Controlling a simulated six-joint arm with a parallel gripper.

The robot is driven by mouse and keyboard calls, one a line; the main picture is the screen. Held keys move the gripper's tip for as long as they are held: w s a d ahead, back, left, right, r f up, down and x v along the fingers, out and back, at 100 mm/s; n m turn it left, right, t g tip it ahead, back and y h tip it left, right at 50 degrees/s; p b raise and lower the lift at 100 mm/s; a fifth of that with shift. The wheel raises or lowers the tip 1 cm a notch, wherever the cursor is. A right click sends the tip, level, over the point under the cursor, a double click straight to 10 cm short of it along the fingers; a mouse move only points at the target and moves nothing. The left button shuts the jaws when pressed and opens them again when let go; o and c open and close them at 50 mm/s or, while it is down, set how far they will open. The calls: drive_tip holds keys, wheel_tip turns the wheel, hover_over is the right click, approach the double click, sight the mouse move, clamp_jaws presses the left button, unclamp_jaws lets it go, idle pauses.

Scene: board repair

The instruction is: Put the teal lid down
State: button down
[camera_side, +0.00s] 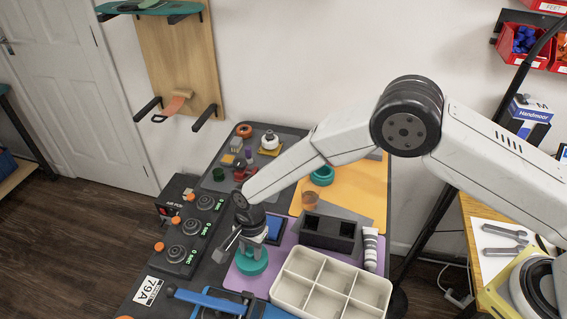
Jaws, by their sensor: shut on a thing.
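My gripper (250,247) points down over the left part of the purple mat and is shut on the teal lid (252,265). The lid is a round teal piece below my fingers, with its wide part down. From this angle I cannot tell whether it touches the mat (285,250) or hangs just above it. My fingers partly hide its top. A second round teal piece (321,177) lies on the orange mat, partly behind my arm.
A white divided tray (283,292) stands right of the lid. A black block with openings (313,232) and a white tube (370,250) are behind it. Blue clamp-like tool (205,300) lies in front. Control boxes with knobs (192,227) stand left. Small parts crowd the grey mat (215,183).

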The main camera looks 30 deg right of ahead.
sight(250, 251)
drive_tip(key=shift+w+f, duration=0.15)
drive_tip(key=shift+f, duration=0.1)
drive_tip(key=shift+w+a+f, duration=0.1)
drive_tip(key=shift+f, duration=1.55)
drive_tip(key=shift+f, duration=0.1)
drive_tip(key=shift+c, duration=2)
unclamp_jaws()
wheel_tip(250, 251, up, 12)
drive_tip(key=d, duration=0.1)
drive_tip(key=shift+w, duration=0.4)
